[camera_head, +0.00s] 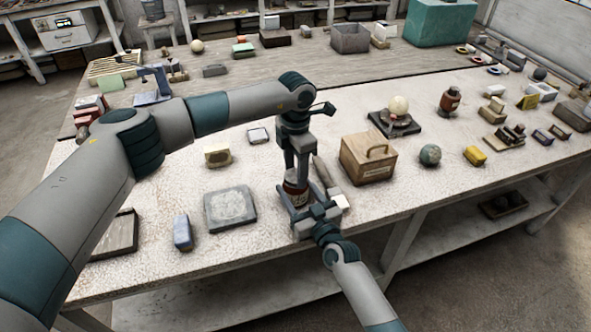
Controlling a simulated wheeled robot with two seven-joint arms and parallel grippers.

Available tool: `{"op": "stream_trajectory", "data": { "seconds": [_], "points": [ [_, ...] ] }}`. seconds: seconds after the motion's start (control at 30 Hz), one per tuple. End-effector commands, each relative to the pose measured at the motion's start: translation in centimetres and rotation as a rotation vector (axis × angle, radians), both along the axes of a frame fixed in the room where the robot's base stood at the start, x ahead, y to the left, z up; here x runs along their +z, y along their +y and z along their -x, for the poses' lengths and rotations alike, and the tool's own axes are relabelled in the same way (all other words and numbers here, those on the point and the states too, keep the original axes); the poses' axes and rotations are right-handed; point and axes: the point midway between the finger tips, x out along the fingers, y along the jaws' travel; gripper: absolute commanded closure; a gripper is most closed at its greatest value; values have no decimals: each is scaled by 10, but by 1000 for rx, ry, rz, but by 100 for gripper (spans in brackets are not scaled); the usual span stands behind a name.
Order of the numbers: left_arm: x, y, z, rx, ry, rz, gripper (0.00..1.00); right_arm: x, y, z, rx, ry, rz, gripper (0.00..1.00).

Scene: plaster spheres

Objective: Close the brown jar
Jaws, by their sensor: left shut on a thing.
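A brown jar (293,187) with a pale label stands near the front middle of the white table, mostly hidden by my grippers. My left gripper (298,172) points straight down over the jar's mouth. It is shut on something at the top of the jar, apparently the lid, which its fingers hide. My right gripper (307,193) comes in low from the front, its fingers reaching along both sides of the jar. I cannot tell whether they press on it. Another brown jar (449,101) stands farther back on the right.
A pale sphere on a dark base (397,107) and a greenish sphere (430,155) are at the right.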

Motion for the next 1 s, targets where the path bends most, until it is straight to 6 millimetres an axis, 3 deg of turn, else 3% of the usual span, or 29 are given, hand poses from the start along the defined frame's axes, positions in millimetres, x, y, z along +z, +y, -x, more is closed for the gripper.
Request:
{"op": "stream_trajectory", "data": {
  "seconds": [0.1,0.27,0.3,0.37,0.77,1.0],
  "points": [
    [0,1,0,-164,0,-2,81,-1,-1,0,-1,2,1,100],
    [0,0,0,-173,0,-1,81,-1,-1,0,-1,2,1,100],
    [0,1,0,-173,0,-1,47,-1,-1,0,-1,2,1,100],
    [0,1,0,-172,0,-1,32,-1,-1,0,-1,2,1,100],
    [2,0,0,-170,-1,0,32,-1,0,0,0,1,0,100],
    [24,0,-1,-170,-2,0,32,-1,0,0,0,0,1,100]
  ]
}}
